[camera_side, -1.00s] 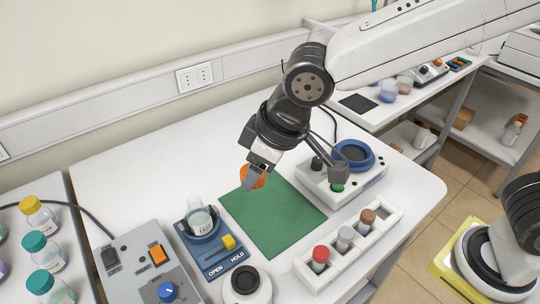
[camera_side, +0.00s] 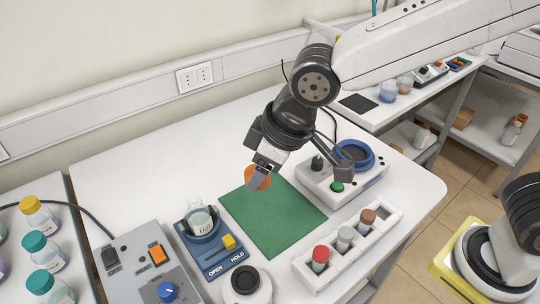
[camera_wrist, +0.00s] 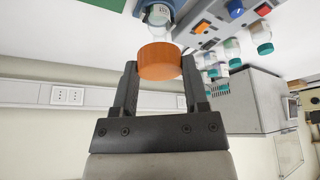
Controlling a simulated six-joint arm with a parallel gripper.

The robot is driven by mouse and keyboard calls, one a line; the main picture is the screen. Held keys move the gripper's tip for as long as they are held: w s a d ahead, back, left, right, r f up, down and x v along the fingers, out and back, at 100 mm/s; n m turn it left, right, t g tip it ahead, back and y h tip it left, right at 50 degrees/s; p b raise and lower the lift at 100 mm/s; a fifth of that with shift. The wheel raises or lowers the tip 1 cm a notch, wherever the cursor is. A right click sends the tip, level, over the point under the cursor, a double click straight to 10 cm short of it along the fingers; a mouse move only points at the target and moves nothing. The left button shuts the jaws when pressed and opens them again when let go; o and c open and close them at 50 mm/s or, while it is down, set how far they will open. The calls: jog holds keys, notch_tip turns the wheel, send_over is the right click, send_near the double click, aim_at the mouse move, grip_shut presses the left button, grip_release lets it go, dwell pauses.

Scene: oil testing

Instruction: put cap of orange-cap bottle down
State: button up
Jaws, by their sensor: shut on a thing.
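My gripper (camera_side: 258,181) is shut on the orange cap (camera_side: 262,172), above the far part of the green mat (camera_side: 274,222). In the wrist view the orange cap (camera_wrist: 159,61) sits between the two fingers of my gripper (camera_wrist: 160,72). The open bottle (camera_side: 200,214), clear with a label, stands in the blue holder (camera_side: 222,262) left of the mat. The bottle (camera_wrist: 158,14) also shows beyond the cap in the wrist view.
A rack (camera_side: 388,213) with red-, grey- and brown-topped vials stands right of the mat. A white device with a blue ring (camera_side: 354,150) is behind it. A control box (camera_side: 130,264) is at left, a white round container (camera_side: 246,284) in front. The mat is clear.

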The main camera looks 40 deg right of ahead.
jog(key=s+d+f+n+g+y, duration=0.1)
jog(key=s+d+f+n+g, duration=0.3)
jog(key=d+n, duration=0.5)
notch_tip(320, 180, down, 3)
jog(key=s+n, duration=0.2)
jog(key=n, duration=0.2)
jog(key=shift+s+f+g+y, duration=0.15)
jog(key=shift+s+g+y, duration=0.2)
jog(key=shift+g+y, duration=0.05)
jog(key=s+n, duration=0.1)
jog(key=d+n+g, duration=0.1)
jog(key=n, duration=0.1)
jog(key=s+f+n, duration=0.1)
jog(key=shift+s+d+f+n+h, duration=0.1)
jog(key=shift+s+d+n+h, duration=0.2)
jog(key=w+a+f, duration=0.1)
jog(key=w+f, duration=0.1)
jog(key=w, duration=0.2)
jog(key=w+a+f, duration=0.2)
jog(key=w+f, duration=0.1)
jog(key=w+a+f, duration=0.2)
jog(key=w+f, duration=0.1)
jog(key=w, duration=0.1)
jog(key=shift+w+f, duration=0.15)
jog(key=shift+w, duration=0.15)
jog(key=shift+w+a+f, duration=0.2)
jog(key=shift+w+f, duration=0.2)
jog(key=shift+f, duration=0.1)
